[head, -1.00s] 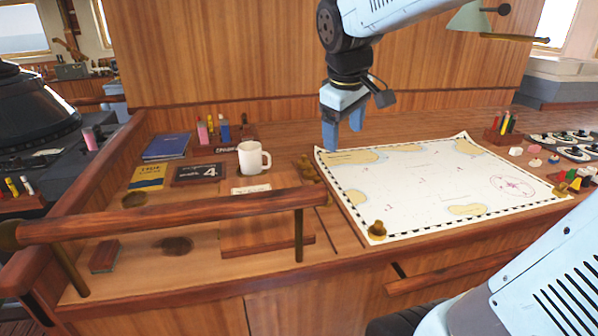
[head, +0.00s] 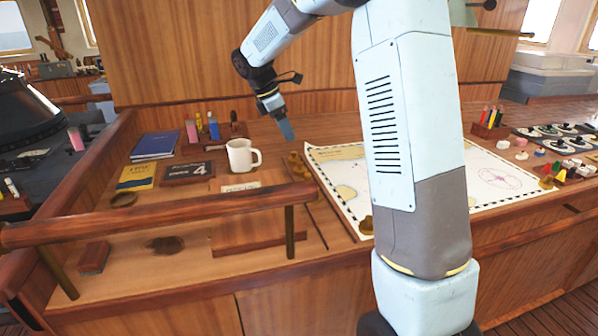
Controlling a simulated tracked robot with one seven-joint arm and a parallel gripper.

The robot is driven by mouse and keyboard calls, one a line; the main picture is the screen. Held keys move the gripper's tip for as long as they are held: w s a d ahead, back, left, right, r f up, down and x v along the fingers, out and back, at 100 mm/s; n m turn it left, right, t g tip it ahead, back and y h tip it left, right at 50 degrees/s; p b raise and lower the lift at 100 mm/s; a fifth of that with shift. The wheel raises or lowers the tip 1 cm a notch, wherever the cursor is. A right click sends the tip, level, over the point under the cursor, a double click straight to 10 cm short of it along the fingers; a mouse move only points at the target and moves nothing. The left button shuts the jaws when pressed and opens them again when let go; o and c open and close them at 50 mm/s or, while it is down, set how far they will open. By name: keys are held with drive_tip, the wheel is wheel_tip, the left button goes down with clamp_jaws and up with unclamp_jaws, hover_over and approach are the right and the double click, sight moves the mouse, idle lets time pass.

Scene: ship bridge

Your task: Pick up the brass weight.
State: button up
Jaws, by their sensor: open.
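My gripper (head: 286,130) is open and empty. It hangs above the desk, just behind the white mug and left of the chart's far left corner. Small brass weights (head: 297,166) stand close together on the wood at the chart's left edge, below my fingertips in the picture. Another brass weight (head: 367,226) sits on the chart's near left corner, partly hidden by my arm. A further one (head: 547,182) is at the chart's right side. The chart (head: 336,180) lies flat, its middle covered by my arm.
A white mug (head: 241,156) stands just left of the weights. A wooden rail (head: 160,217) crosses the desk's front left. Coloured pieces (head: 570,170) lie at the right.

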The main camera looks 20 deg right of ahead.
sight(299, 163)
drive_tip(key=x, duration=0.9)
drive_tip(key=shift+w+a, duration=0.15)
drive_tip(key=shift+w, duration=0.1)
drive_tip(key=shift+x, duration=2.65)
drive_tip(key=shift+a, duration=0.15)
drive_tip(key=shift+c, duration=0.3)
drive_tip(key=c, duration=1.2)
